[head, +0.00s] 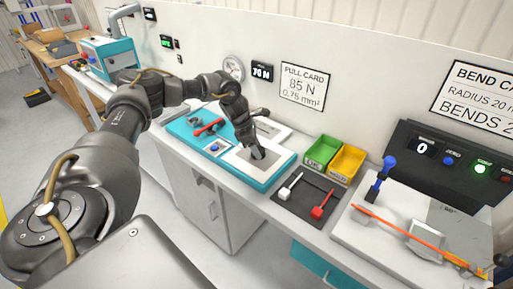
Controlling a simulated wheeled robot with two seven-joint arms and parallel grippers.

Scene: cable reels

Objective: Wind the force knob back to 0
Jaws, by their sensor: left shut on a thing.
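My left gripper (257,152) reaches down onto the white top of the teal pull tester (265,183), over a grey patch. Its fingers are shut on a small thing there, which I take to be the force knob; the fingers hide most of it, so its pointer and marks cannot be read. The black display (262,72) on the wall behind seems to read 70 N. A round dial gauge (233,68) hangs left of it. The pull card (303,87) on the wall says 85 N and 0.75 mm². My right gripper is not in view.
A red-handled part (209,128) and a blue button (214,147) are on the tester's left side. Green (321,155) and yellow (347,163) bins and a dark tray (303,198) with white and red tools stand right. The bend rig (385,225) holds an orange cable.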

